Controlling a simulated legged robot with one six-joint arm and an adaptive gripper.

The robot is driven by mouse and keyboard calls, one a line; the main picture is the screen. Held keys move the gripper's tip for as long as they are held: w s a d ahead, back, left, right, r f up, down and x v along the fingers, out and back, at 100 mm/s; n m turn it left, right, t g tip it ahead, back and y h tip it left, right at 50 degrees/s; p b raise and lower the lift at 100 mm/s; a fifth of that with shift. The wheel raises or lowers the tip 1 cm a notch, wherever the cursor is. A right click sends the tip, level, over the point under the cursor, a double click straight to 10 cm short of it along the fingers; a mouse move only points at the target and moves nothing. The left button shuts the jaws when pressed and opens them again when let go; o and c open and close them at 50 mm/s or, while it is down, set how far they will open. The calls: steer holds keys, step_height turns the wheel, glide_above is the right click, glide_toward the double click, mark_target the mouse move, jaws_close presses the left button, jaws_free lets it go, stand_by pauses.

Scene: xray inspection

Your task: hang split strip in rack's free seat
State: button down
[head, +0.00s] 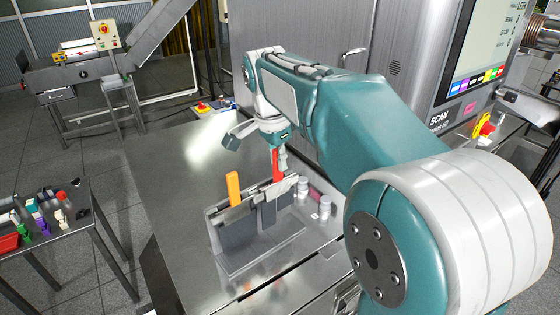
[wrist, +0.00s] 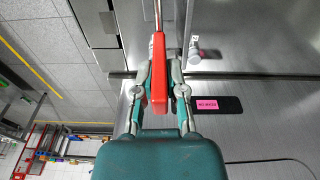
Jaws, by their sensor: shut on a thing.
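My gripper (head: 278,152) is shut on a red handle (head: 276,168), which I take to be the split strip's. In the wrist view my gripper (wrist: 166,75) has its fingers on both sides of the red handle (wrist: 158,80), and a thin edge runs on beyond it. The grey metal rack (head: 285,245) stands on the steel table. The red handle is over the rack's right part, close above its top rail. I cannot tell whether the strip is seated.
Small grey-and-pink canisters (head: 325,207) stand right of the rack. The scanner cabinet (head: 300,35) rises behind. A side table (head: 75,230) with small coloured items is at the left. The steel table (head: 175,190) is clear left of the rack.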

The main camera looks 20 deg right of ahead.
steer(key=shift+w+a, duration=0.3)
steer(key=shift+w, duration=0.35)
steer(key=shift+f, duration=1)
stand_by(0.6)
steer(key=c, duration=0.6)
jaws_free()
steer(key=r, duration=0.4)
steer(key=a+r, duration=0.1)
steer(key=r, duration=0.6)
steer(key=shift+s+a+r, duration=0.2)
steer(key=shift+r, duration=0.2)
